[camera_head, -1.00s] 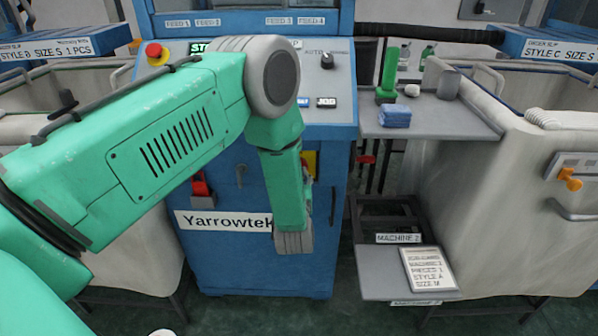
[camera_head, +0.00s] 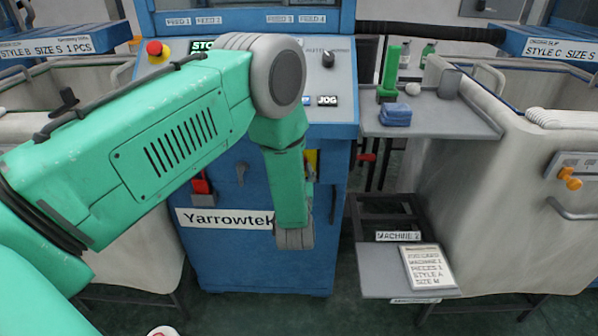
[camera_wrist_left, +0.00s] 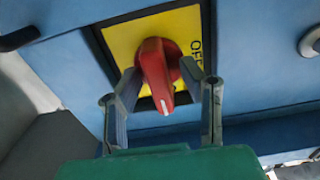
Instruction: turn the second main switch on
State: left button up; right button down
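The main switch is a red rotary knob (camera_wrist_left: 158,68) on a yellow plate (camera_wrist_left: 122,38) in the left wrist view, with its lever pointing down and slightly right. The letters "OFF" are partly visible at the plate's right. My left gripper (camera_wrist_left: 160,80) has its fingers apart, one on each side of the knob. I cannot tell whether the fingertips touch it. In the head view only part of the yellow plate (camera_head: 311,160) shows beside my left arm on the blue Yarrowtek machine (camera_head: 255,270); the knob and gripper fingers are hidden there. My right gripper is not in view.
A red emergency button (camera_head: 155,49) is on the machine's upper panel, and a red part (camera_head: 201,184) is on its front. Grey bins flank the machine.

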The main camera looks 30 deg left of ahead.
pick_arm(q)
jog(key=shift+f, duration=0.1)
jog(key=v, duration=1.2)
